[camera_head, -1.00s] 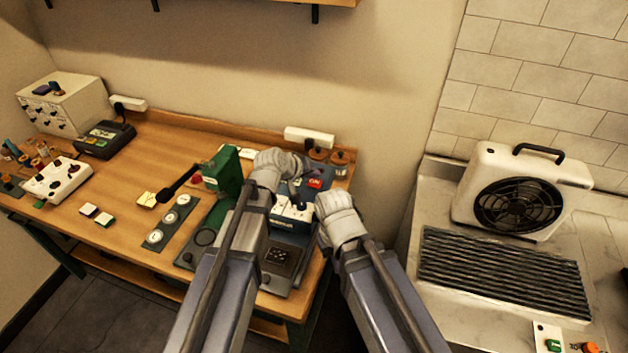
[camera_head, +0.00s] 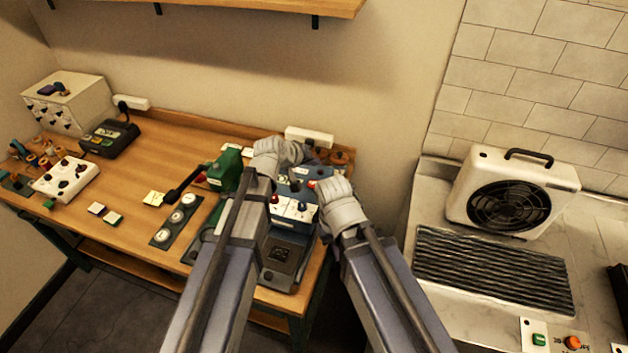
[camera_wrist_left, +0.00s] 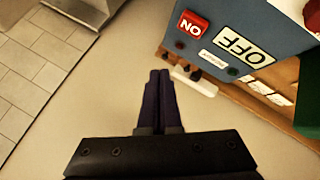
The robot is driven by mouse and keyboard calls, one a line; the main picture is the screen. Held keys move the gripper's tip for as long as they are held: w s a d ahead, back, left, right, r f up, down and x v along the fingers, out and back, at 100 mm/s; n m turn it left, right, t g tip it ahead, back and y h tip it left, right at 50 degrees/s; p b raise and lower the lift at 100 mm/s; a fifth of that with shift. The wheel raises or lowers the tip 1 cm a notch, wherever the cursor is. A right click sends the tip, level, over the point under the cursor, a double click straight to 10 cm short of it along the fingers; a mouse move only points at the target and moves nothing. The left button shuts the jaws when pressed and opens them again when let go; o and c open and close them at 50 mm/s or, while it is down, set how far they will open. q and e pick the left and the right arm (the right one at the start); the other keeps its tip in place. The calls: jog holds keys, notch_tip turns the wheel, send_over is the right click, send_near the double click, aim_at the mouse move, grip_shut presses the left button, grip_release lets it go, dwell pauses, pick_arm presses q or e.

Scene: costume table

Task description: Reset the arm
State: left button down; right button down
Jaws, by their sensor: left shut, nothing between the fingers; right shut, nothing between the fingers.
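My left gripper (camera_head: 312,157) is above the back of the blue-grey control box (camera_head: 295,188) on the wooden table. It is shut and empty. My right gripper (camera_head: 314,184) is lower, by the box's right side, shut and empty. I cannot tell whether it touches the box. My left arm partly hides the green machine (camera_head: 227,172) with its black lever (camera_head: 183,186).
A white button panel (camera_head: 66,178) stands farther left. A fan heater (camera_head: 510,190) stands on the right counter. A shelf (camera_head: 240,8) hangs above.

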pick_arm(q)
jog(key=s+a+f+g+y, duration=0.1)
jog(key=s+a, duration=0.2)
jog(key=s+a+f+m+g+y, duration=0.1)
jog(key=s+a+f, duration=0.1)
jog(key=s+a, duration=0.1)
jog(key=s+a+f+g+y, duration=0.1)
jog(key=s+a+f, duration=0.1)
jog(key=s, duration=0.3)
jog(key=shift+a+g, duration=0.4)
jog(key=shift+a, duration=0.3)
jog(key=s+a+f+g+y, duration=0.2)
jog(key=s+a+g, duration=0.1)
jog(key=s+a, duration=0.5)
jog(key=s+d+f+m+y+b, duration=0.1)
jog(key=s+d+f+m+b, duration=0.3)
jog(key=d+f+b, duration=0.6)
jog(key=s+d, duration=0.2)
jog(key=shift+s+f+m+g+y+b, duration=0.2)
jog(key=shift+s+m+g+y+b, duration=0.1)
jog(key=shift+s+g+b, duration=0.1)
